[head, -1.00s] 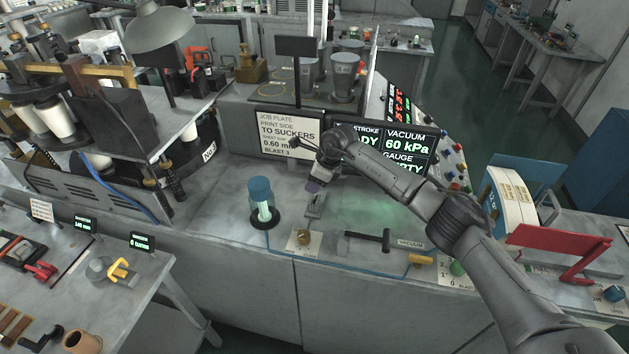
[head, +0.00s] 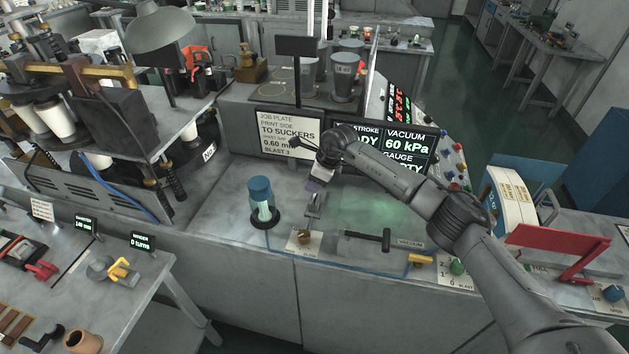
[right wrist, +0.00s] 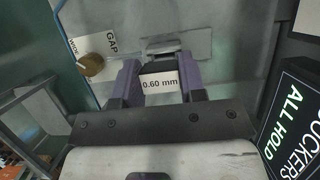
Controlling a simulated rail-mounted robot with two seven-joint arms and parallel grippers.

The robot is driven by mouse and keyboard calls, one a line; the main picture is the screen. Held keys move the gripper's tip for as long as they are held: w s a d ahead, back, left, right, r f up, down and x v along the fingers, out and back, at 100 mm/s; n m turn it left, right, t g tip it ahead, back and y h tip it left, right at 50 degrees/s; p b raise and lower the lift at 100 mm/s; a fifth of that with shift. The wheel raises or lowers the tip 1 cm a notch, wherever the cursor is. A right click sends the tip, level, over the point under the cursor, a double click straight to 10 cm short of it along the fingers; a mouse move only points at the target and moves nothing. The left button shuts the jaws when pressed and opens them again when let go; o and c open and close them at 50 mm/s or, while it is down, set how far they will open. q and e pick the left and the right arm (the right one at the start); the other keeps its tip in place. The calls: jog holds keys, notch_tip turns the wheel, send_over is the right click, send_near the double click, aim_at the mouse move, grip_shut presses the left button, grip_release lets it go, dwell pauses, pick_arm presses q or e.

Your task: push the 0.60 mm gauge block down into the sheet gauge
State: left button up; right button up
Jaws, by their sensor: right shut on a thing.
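My right gripper (head: 316,186) is shut on the dark gauge block (right wrist: 160,68), whose white label reads "0.60 mm" in the right wrist view. The block sits between the two purple fingers (right wrist: 160,82). In the head view the gripper is over the sheet gauge (head: 313,208), a small grey metal piece on the bench. Part of the gauge also shows just beyond the block in the right wrist view (right wrist: 170,45). I cannot tell whether the block touches the gauge; its lower end is hidden. My left gripper is not in view.
A blue-capped jar (head: 261,200) stands left of the gauge. A brass knob (head: 304,237), on a plate marked "GAP" in the wrist view, sits in front. A black T-shaped handle (head: 384,240) lies front right. The display panel (head: 405,150) stands close behind my arm.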

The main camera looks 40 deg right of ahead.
dwell(0.4)
jog(key=shift+f, duration=0.25)
dwell(0.3)
jog(key=shift+f+b, duration=0.55)
jog(key=shift+f, duration=0.2)
jog(key=shift+f+b, duration=0.75)
jog(key=shift+f, duration=0.45)
jog(key=o, duration=1)
jog(key=shift+v, duration=6.9)
